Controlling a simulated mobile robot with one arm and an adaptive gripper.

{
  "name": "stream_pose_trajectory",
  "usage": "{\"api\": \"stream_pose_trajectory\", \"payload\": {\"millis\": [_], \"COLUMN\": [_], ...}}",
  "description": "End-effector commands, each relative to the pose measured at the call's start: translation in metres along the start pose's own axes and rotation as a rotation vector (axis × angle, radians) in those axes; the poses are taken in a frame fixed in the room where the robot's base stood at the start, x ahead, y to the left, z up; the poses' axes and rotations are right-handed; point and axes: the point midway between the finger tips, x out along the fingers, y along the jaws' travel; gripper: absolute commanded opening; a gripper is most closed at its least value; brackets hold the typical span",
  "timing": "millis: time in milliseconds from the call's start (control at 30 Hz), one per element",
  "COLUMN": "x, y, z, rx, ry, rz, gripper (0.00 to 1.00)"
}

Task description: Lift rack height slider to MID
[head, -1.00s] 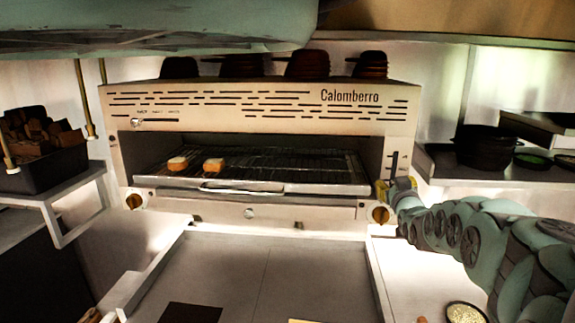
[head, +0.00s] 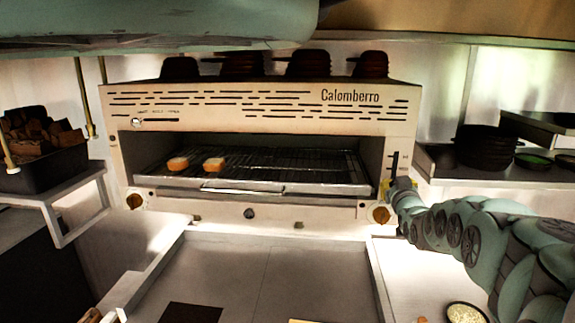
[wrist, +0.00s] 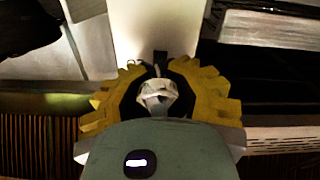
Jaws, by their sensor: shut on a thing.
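The rack height slider runs in a dark vertical slot (head: 394,165) on the right front of the Calomberro grill (head: 262,113). My gripper (head: 386,187) is at the lower end of this slot, just above the right orange-marked knob (head: 380,215). In the wrist view, my yellow-padded gripper (wrist: 158,92) is shut around a small pale knob, the slider handle (wrist: 157,92). The slider's exact position against the scale marks is hidden by my gripper. The wire rack (head: 300,165) sits inside the grill opening with two pieces of bread (head: 214,164) at its left.
Dark stacked pots (head: 308,65) stand on top of the grill. A black pan stack (head: 483,147) and a green-filled dish (head: 533,160) are on the right shelf. The counter (head: 265,270) ahead is mostly clear.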

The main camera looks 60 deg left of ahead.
Motion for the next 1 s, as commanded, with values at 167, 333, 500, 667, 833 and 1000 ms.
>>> {"api": "stream_pose_trajectory", "payload": {"millis": [167,333,500,667,833,1000], "x": [0.0,0.001,0.001,0.0,0.0,0.0], "y": [0.002,0.006,0.007,0.007,0.007,0.007], "z": [-0.011,-0.037,-0.038,-0.037,-0.036,-0.035], "rx": [-0.001,-0.004,-0.004,-0.003,-0.002,-0.002], "ry": [0.005,0.01,0.01,0.009,0.005,0.004], "rz": [-0.001,-0.002,-0.002,-0.002,-0.001,-0.001], "gripper": [0.0,0.0,0.0,0.0,0.27,0.45]}}
